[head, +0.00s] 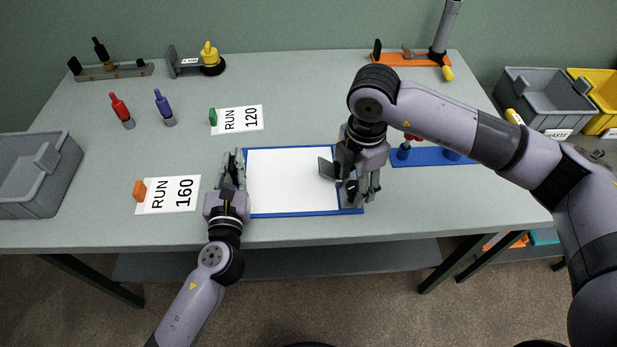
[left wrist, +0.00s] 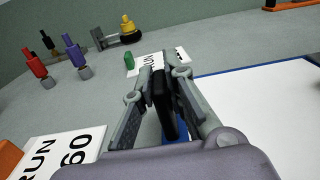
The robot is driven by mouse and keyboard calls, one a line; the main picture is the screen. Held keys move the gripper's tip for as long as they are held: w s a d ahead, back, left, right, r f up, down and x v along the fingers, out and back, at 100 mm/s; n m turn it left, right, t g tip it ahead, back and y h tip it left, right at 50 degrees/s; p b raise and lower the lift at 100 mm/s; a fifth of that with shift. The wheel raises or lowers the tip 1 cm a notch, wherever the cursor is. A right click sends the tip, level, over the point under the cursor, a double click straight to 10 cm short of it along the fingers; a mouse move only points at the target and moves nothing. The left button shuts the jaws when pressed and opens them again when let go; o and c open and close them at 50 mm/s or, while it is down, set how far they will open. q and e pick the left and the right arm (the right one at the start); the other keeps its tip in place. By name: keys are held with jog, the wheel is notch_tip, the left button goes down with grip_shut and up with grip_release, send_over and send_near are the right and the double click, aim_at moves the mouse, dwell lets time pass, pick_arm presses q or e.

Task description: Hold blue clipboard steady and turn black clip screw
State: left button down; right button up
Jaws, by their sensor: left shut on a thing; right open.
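The blue clipboard (head: 285,214) lies on the table with a white sheet (head: 290,180) on it. My left gripper (head: 232,163) is shut on its left edge. In the left wrist view the fingers (left wrist: 165,95) close around a dark piece, with the clipboard's blue edge (left wrist: 175,128) just beneath. My right gripper (head: 350,184) is open over the clipboard's right end, its fingers spread to either side. A small dark part there, likely the black clip screw (head: 351,188), shows partly between the fingers. The arm hides most of the clip, so contact cannot be told.
Red (head: 121,108) and purple (head: 163,105) tools stand behind. A grey bin (head: 35,175) is at far left. A blue rack (head: 430,156) is close right of my right gripper.

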pick_arm(q)
jog(key=shift+f, duration=0.3)
pick_arm(e)
jog(key=shift+r, duration=3)
jog(key=shift+r, duration=0.1)
notch_tip(320, 180, up, 6)
jog(key=f, duration=0.1)
notch_tip(320, 180, down, 11)
jog(key=shift+f, duration=0.15)
jog(key=shift+s, duration=0.1)
